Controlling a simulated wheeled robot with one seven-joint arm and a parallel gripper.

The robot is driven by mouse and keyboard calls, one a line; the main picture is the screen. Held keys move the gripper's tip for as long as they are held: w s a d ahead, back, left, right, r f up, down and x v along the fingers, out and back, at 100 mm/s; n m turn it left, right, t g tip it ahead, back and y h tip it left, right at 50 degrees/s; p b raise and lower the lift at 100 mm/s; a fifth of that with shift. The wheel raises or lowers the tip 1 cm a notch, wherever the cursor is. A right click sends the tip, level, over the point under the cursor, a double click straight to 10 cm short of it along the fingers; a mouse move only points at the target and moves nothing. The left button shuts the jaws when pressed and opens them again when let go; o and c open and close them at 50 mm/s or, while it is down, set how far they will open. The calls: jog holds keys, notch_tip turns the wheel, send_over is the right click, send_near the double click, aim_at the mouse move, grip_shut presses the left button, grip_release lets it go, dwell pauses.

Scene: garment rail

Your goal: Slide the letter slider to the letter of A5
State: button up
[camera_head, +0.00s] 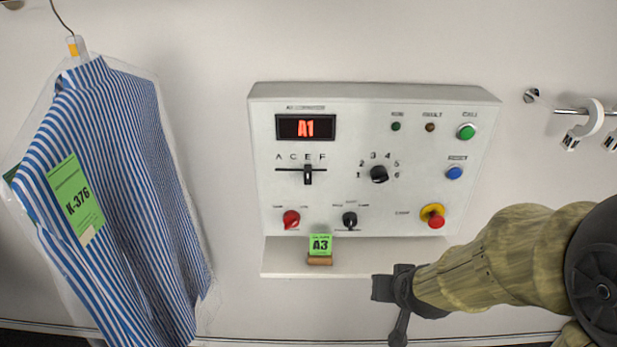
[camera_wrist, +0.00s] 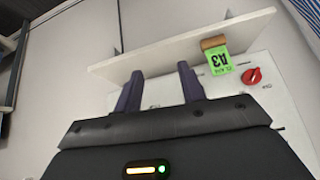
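The letter slider (camera_head: 308,175) is a small black handle on a horizontal slot in the white control panel (camera_head: 350,211). Letters A, C, E, F stand above the slot, and the handle appears to sit under E. The red display (camera_head: 306,127) reads A1. My gripper (camera_head: 383,288) is below the panel's lower right, apart from the slider. In the wrist view my gripper (camera_wrist: 160,82) has its two dark fingers spread with nothing between them. The slider cannot be made out in the wrist view.
A shelf (camera_head: 280,259) juts below the panel, holding a green A3 tag (camera_head: 320,243) on a wooden block. A number dial (camera_head: 379,174), red knob (camera_head: 291,219), black knob (camera_head: 350,219) and emergency button (camera_head: 433,216) surround the slider's area. A striped shirt (camera_head: 130,190) hangs left.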

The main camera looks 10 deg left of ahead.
aim_at(308, 179)
jog(key=a+r+t+y, duration=0.1)
jog(key=a+r+t, duration=0.4)
jog(key=a, duration=0.4)
jog(key=a+r+n+t+y+p, duration=0.1)
jog(key=a+r+t, duration=0.4)
jog(key=a, duration=0.4)
jog(key=shift+w+a+r+t, duration=0.15)
jog(key=shift+w+r+t, duration=0.2)
jog(key=shift+r, duration=0.55)
jog(key=shift+w, duration=0.1)
jog(key=p+x, duration=0.6)
jog(key=x, duration=1.1)
jog(key=shift+w+a+f, duration=0.1)
jog(key=shift+w+a, duration=0.05)
jog(key=shift+w, duration=0.05)
grip_shut()
